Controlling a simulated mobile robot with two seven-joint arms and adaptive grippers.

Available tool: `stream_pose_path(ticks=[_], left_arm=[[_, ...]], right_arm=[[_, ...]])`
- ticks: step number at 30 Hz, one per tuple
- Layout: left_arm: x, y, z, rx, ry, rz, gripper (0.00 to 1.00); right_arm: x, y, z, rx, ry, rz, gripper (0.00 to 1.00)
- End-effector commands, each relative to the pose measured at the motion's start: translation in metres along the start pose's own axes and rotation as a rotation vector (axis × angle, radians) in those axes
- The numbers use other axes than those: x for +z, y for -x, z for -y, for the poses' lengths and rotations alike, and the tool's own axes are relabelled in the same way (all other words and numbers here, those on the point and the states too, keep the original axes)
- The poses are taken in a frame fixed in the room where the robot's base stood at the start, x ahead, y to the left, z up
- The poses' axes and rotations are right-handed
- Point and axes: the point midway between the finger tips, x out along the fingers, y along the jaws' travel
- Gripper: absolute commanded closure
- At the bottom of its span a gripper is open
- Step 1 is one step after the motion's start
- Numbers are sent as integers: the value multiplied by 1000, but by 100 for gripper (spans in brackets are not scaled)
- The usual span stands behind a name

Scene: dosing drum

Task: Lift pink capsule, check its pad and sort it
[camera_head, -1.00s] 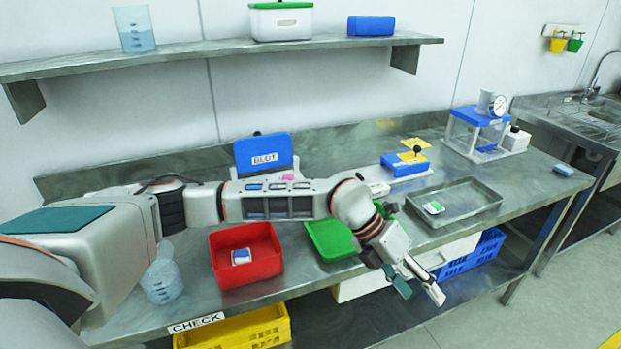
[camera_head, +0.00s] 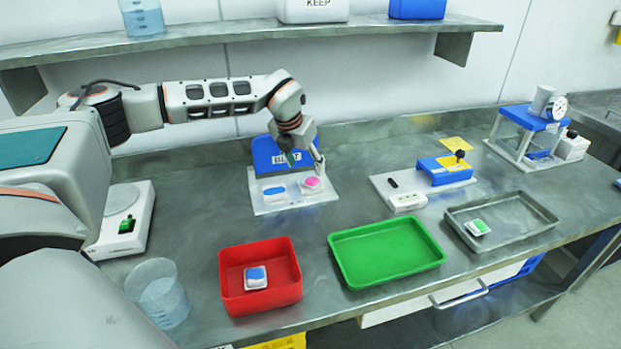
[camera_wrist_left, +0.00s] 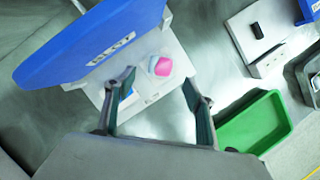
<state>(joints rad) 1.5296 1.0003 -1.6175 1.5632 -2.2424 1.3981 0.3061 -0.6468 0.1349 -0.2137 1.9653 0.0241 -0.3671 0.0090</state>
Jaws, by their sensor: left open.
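The pink capsule (camera_head: 312,183) sits on a pale pad at the right of the white plate of the blotting stand (camera_head: 262,207). It also shows in the left wrist view (camera_wrist_left: 161,66), ahead of the jaws and between their lines. A blue capsule (camera_head: 274,192) lies on the same plate to its left. The blue lid (camera_head: 266,154) labelled BLOT stands raised behind them. My left gripper (camera_head: 305,168) is open and empty just above and behind the pink capsule; its fingers show apart in the wrist view (camera_wrist_left: 160,95). My right gripper is not in view.
A red tray (camera_head: 232,299) holds a blue-and-white piece. A green tray (camera_head: 375,277) is empty. A metal tray (camera_head: 535,208) holds a green-and-white piece. A beaker (camera_head: 158,297) stands at front left. A blue device (camera_head: 447,172) stands at right.

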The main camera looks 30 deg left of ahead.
Motion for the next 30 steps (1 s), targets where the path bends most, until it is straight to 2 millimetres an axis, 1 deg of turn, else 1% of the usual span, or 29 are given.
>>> stream_pose_path(ticks=[1,6,15,19,25,26,27,29,30], left_arm=[[-1,-6,1,0,-1,-3,46],[-1,-23,1,0,-1,-1,46],[-2,-62,1,-1,-1,-1,46],[-2,-69,0,-1,-1,-1,46],[-2,-69,0,-2,-1,0,46],[-2,-69,0,-2,-1,0,54],[-2,-69,0,-2,-1,0,64],[-2,-69,0,-2,-1,0,78],[-2,-69,0,-2,-1,0,78]], right_arm=[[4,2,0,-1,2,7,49],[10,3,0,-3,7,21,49],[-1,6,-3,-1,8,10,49],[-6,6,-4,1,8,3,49],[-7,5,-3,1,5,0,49],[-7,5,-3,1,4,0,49],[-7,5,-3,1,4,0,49],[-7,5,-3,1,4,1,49],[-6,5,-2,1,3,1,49]])
